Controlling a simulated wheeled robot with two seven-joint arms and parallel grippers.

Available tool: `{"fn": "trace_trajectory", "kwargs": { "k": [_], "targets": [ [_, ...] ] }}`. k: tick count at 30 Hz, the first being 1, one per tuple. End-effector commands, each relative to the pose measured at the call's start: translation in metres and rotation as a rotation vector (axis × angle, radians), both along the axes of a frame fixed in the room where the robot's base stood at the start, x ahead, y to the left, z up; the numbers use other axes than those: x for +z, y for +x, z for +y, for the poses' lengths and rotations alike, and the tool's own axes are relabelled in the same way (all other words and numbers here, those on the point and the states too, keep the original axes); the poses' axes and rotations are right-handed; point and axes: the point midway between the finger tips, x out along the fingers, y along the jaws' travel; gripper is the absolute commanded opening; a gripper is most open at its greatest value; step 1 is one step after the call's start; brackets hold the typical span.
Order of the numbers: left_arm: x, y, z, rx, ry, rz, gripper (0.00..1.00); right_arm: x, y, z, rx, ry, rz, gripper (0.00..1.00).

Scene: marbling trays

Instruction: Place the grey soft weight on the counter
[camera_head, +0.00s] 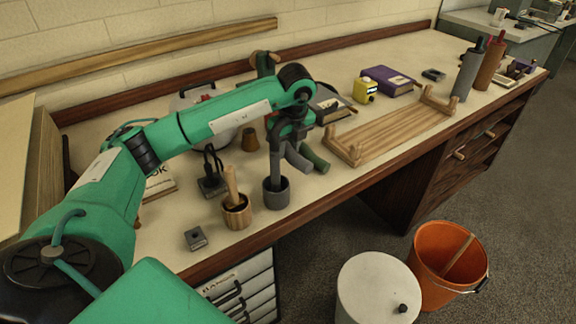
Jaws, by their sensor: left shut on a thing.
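My left gripper (288,141) comes down over the middle of the counter (340,187), just behind its front edge. It is shut on the grey soft weight (298,160), a short grey roll that hangs tilted below the jaws. The jaws partly hide its upper end. A dark green roll (316,160) shows just to its right; I cannot tell whether they touch. My right gripper is not in view.
A grey cup (276,197) and a wooden pot (237,217) with a pestle stand left of the weight. A wooden rack (395,128) is to the right. An orange bucket (425,265) and a white bin (365,295) stand on the floor. Bare counter lies along the front.

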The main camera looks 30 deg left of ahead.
Motion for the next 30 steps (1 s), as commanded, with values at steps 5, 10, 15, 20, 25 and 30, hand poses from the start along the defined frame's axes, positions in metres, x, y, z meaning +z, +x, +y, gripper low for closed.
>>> {"fn": "trace_trajectory", "kwargs": {
  "k": [5, 10, 15, 20, 25, 30],
  "targets": [
    [-0.02, 0.0, 0.0, 0.001, 0.0, -0.001, 0.0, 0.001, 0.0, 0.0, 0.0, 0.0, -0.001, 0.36],
    [-0.033, 0.0, 0.0, 0.001, 0.0, 0.001, 0.0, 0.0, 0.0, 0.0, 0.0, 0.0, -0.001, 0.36],
    [-0.059, 0.0, 0.0, 0.001, 0.001, 0.002, 0.0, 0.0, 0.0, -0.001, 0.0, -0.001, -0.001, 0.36],
    [-0.065, 0.0, 0.0, 0.001, 0.0, -0.002, 0.0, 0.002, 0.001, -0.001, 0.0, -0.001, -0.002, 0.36],
    [-0.066, 0.0, 0.0, 0.001, 0.0, -0.001, 0.0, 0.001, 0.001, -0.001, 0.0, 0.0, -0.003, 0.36],
    [-0.068, 0.0, 0.0, 0.0, 0.0, 0.0, 0.48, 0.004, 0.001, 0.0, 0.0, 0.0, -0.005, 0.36]
  ]
}}
